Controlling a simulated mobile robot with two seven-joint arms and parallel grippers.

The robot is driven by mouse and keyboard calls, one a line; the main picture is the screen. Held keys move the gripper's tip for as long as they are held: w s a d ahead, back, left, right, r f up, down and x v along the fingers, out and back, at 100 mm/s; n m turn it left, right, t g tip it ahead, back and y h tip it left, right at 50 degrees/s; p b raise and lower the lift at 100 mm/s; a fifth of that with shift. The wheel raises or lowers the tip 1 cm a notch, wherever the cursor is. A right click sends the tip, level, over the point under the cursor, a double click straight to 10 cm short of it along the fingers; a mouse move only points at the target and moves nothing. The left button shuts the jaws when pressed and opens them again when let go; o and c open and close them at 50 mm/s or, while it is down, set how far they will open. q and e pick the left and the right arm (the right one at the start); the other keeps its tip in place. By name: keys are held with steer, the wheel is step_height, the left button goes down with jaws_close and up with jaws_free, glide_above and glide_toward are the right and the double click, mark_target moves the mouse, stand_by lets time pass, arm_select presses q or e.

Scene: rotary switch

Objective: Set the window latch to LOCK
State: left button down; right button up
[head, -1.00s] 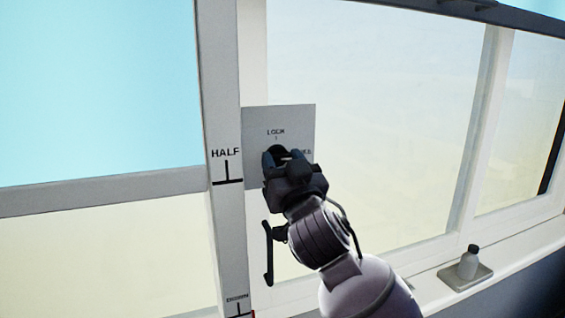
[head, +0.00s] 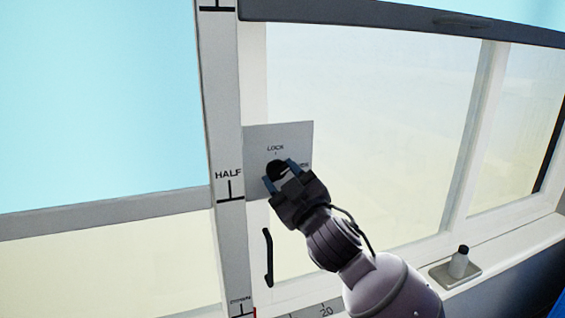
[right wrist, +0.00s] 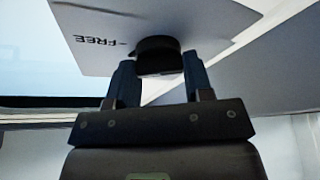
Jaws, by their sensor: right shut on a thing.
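The window latch is a dark round knob (head: 276,167) on a pale square plate (head: 256,135) on the window. The plate reads LOCK above the knob, and a partly hidden label is at its right. In the right wrist view the knob (right wrist: 157,46) sits at the fingertips and the word FREE shows to its left. My right gripper (head: 280,174) comes from the lower right, with one blue-grey finger on each side of the knob, shut on it. It also shows in the right wrist view (right wrist: 160,68). Which way the knob points cannot be told. My left gripper is out of view.
A white post (head: 229,150) marked HALF stands left of the plate. A black handle (head: 268,257) hangs below the plate. A dark bar (head: 460,20) crosses the top.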

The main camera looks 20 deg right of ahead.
steer(key=n+y+p, duration=0.1)
steer(key=n, duration=0.1)
steer(key=shift+r+n+g, duration=0.15)
steer(key=shift+n+g, duration=0.15)
steer(key=shift+g, duration=0.1)
steer(key=shift+n+g+y+p, duration=0.3)
steer(key=shift+n+g+y, duration=0.15)
steer(key=shift+n, duration=0.75)
steer(key=shift+n+g+y, duration=0.25)
steer(key=shift+n+g, duration=0.1)
steer(key=shift+n, duration=0.75)
steer(key=n+g, duration=0.1)
steer(key=n, duration=0.2)
steer(key=shift+n, duration=0.3)
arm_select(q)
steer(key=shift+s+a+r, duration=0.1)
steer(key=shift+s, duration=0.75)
arm_select(e)
steer(key=shift+n+g, duration=0.7)
steer(key=shift+n, duration=0.5)
steer(key=o, duration=0.9)
